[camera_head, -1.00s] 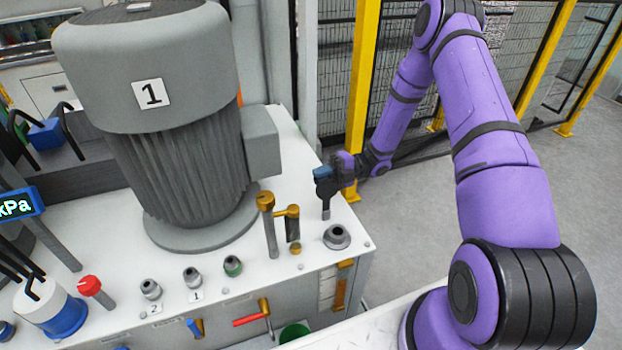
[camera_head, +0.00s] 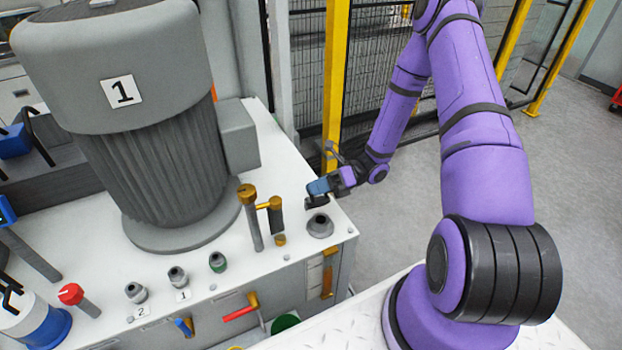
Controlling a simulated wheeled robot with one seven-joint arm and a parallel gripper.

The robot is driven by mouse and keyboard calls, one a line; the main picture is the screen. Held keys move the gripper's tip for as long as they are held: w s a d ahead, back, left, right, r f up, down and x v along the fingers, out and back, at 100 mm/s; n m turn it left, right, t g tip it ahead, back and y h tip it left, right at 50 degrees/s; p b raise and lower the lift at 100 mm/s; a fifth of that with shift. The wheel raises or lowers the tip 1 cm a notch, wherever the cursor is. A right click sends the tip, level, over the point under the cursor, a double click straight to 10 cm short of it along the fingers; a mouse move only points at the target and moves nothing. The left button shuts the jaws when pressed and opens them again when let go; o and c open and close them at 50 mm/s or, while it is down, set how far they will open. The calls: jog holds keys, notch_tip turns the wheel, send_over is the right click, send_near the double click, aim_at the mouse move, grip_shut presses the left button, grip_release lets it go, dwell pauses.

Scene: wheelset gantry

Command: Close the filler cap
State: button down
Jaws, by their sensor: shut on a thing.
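The filler neck (camera_head: 320,227) is a short grey round fitting with a dark opening, near the right end of the white tank top. My gripper (camera_head: 315,197) is just above and behind the neck, reaching in from the right. It is shut on a small dark part that looks like the filler cap (camera_head: 315,204), largely hidden by the gripper. The dark part is tilted low toward the neck, and the top of the neck still shows. I cannot tell whether the two touch.
A large grey motor (camera_head: 150,150) marked 1 stands on the tank top (camera_head: 290,175) to the left. A brass-topped post (camera_head: 249,215) and a shorter brass fitting (camera_head: 275,213) stand close left of the neck. A yellow fence post (camera_head: 335,90) rises behind.

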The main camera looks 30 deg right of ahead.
aim_at(320, 200)
jog(key=s+n, duration=0.1)
jog(key=s+f+n, duration=0.1)
jog(key=shift+s+f+n, duration=0.3)
jog(key=shift+n, duration=0.1)
jog(key=s+f+n, duration=0.1)
jog(key=f+n, duration=0.1)
jog(key=n, duration=0.1)
jog(key=shift+s, duration=0.35)
jog(key=shift+s+f, duration=0.4)
jog(key=shift+f, duration=0.35)
jog(key=shift+s+f, duration=0.1)
jog(key=c, duration=1.2)
grip_release()
jog(key=shift+d, duration=0.15)
